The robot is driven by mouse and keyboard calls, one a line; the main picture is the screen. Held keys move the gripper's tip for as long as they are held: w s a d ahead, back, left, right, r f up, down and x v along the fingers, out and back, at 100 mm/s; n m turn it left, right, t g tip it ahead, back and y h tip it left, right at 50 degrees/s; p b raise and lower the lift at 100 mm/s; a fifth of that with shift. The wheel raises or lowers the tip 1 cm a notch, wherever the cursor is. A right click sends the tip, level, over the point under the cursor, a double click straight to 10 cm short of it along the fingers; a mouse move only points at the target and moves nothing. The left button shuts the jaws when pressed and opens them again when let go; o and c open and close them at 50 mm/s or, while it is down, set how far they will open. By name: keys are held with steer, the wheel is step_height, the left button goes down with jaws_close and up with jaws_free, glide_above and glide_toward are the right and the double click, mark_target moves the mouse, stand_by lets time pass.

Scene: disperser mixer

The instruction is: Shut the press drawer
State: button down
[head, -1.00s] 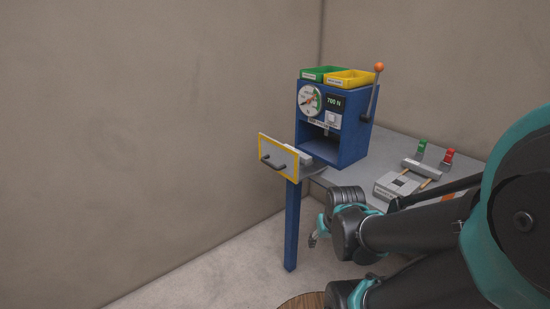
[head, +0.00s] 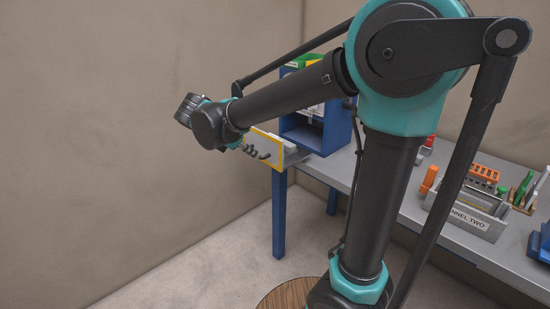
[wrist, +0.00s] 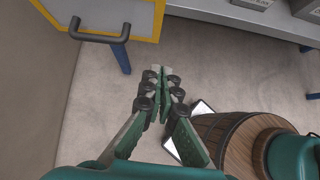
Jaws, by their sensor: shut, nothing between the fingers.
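The blue press (head: 338,128) stands on the grey bench, partly hidden behind my arm. Its drawer is pulled out to the left; the yellow-edged front (head: 284,154) with a dark handle (head: 264,156) overhangs the bench end. The drawer front (wrist: 152,18) and handle (wrist: 98,38) also show at the upper left of the wrist view. My gripper (wrist: 158,70) is shut and empty, in front of the drawer and apart from the handle in that view. In the head view my forearm and wrist partly cover the drawer front, and the fingertips are hard to make out.
Green and yellow trays (head: 303,62) sit on top of the press. The bench (head: 343,165) runs right, with a grey "CHANNEL TWO" holder (head: 467,212) and loose parts. A blue bench leg (head: 279,215) stands below the drawer.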

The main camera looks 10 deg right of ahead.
steer(key=shift+n, duration=0.4)
steer(key=shift+w+d+f, duration=1.05)
steer(key=shift+w+d, duration=0.05)
steer(key=shift+d, duration=0.25)
steer(key=shift+w+d+f, duration=1.05)
steer(key=shift+w+d, duration=0.1)
steer(key=shift+d, duration=0.2)
steer(key=shift+w+d+f, duration=1.05)
steer(key=shift+w+d, duration=0.05)
steer(key=shift+d, duration=0.25)
steer(key=w+d, duration=1.3)
steer(key=d, duration=0.5)
steer(key=shift+w+d, duration=0.15)
steer(key=shift+w, duration=0.05)
steer(key=shift+d+r, duration=0.1)
steer(key=shift+r, duration=0.05)
